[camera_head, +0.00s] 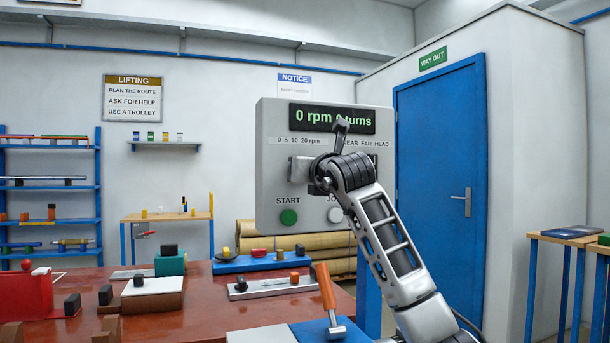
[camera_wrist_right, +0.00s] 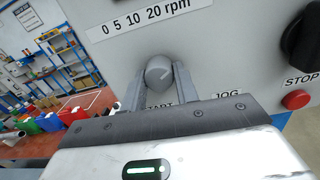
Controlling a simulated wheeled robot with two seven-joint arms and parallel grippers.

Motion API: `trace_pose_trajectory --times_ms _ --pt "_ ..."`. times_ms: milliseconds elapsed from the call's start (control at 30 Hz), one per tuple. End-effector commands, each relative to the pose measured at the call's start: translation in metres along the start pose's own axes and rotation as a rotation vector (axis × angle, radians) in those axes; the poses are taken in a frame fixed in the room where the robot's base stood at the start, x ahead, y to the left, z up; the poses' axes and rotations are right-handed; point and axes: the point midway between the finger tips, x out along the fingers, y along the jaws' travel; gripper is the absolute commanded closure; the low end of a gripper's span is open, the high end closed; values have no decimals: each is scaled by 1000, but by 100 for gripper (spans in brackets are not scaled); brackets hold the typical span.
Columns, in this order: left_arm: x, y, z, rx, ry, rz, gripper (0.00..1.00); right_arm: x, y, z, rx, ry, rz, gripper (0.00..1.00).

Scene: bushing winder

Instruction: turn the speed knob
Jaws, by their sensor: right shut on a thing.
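The grey control panel (camera_head: 268,185) faces me in the head view, with a display (camera_head: 332,118) reading "0 rpm 0 turns". In the right wrist view the grey round speed knob (camera_wrist_right: 160,73) sits below the "0 5 10 20 rpm" label (camera_wrist_right: 150,16). A pale line on it points down and to the right. My right gripper (camera_wrist_right: 156,82) is shut on the knob, one finger on each side. In the head view my right arm hides the knob. My left gripper is not in view.
A green START button (camera_head: 288,217) and a pale JOG button (camera_head: 335,215) sit below. A black knob (camera_wrist_right: 301,42) and red STOP button (camera_wrist_right: 296,100) are at the right in the wrist view. A red table (camera_head: 200,312) holds several blocks and an orange-handled tool (camera_head: 326,288).

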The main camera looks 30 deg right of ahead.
Motion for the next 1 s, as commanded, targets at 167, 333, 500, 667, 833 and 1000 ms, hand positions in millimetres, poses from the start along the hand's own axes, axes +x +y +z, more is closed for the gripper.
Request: trace_pose_trajectory --times_ms 167,333,500,667,833,1000 --pt "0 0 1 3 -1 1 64 0 1 0 11 1 1 93" --pt "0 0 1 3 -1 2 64 0 0 0 11 1 1 93" --pt "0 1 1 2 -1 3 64 0 0 0 10 1 1 53" --pt "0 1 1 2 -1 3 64 0 0 0 9 0 1 48" --pt "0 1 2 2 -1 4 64 -1 0 0 9 0 0 48" --pt "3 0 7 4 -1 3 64 -17 0 -2 7 -3 0 48"
